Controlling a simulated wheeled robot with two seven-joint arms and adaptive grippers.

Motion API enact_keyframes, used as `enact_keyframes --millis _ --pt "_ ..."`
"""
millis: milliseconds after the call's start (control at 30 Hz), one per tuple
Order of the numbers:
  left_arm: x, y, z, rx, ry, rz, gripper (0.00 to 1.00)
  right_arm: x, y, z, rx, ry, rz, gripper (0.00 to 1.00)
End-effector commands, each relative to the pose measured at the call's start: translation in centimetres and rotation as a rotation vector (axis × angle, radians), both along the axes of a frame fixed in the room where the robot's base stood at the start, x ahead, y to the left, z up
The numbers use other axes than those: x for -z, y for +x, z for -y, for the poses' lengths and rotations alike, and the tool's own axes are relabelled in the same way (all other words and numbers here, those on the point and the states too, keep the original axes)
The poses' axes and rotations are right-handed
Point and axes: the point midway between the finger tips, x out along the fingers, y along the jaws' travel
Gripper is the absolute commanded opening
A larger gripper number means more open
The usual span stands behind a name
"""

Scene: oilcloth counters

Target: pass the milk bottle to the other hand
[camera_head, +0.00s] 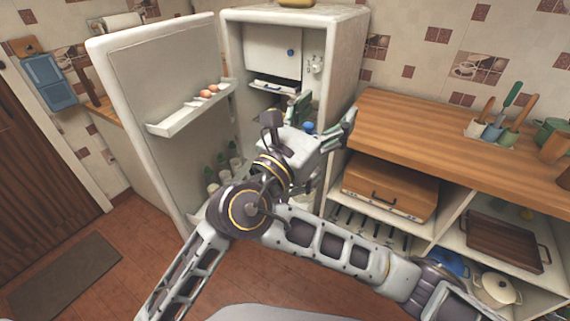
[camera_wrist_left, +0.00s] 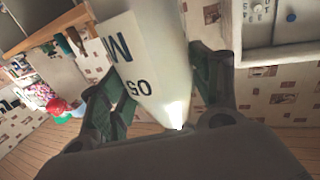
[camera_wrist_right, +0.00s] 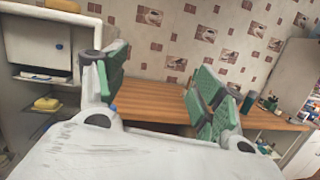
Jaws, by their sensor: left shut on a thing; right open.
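The milk bottle (camera_wrist_left: 150,55) is white with dark letters and fills the middle of the left wrist view. My left gripper (camera_wrist_left: 155,85) is shut on it, one green-padded finger on each side. In the head view the left gripper is mostly hidden behind the arms, and the bottle's body is not clear there. A small blue spot (camera_head: 309,127) between the right fingers may be its cap. My right gripper (camera_head: 322,115) is open above, in front of the fridge. In the right wrist view its green pads (camera_wrist_right: 160,85) stand wide apart, with no bottle body visible between them.
The fridge (camera_head: 345,60) stands open behind the grippers, its door (camera_head: 160,75) swung left with eggs (camera_head: 209,92) on a shelf. A wooden counter (camera_head: 430,125) lies to the right, with a utensil holder (camera_head: 490,133). A wooden case (camera_head: 390,190) sits below it.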

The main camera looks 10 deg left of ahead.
Motion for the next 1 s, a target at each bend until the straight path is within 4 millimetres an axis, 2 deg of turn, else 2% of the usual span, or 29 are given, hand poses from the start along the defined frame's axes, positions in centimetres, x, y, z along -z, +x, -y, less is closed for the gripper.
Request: enact_keyframes --millis 200,400,600,1000 --pt "-0.3 0.0 0.0 -0.001 -0.004 0.006 0.08 4.9 -1.3 -3.3 -0.090 0.005 -0.111 0.69" --pt "-0.3 0.0 0.0 -0.001 -0.004 0.006 0.08 8.2 -2.7 -5.6 -0.152 0.014 -0.187 0.69" --pt "-0.3 0.0 0.0 -0.001 -0.004 0.006 0.08 9.6 -3.5 -6.6 -0.182 0.019 -0.222 0.69" --pt "-0.3 0.0 0.0 -0.001 -0.004 0.006 0.08 9.7 -3.5 -6.7 -0.184 0.020 -0.224 0.69"
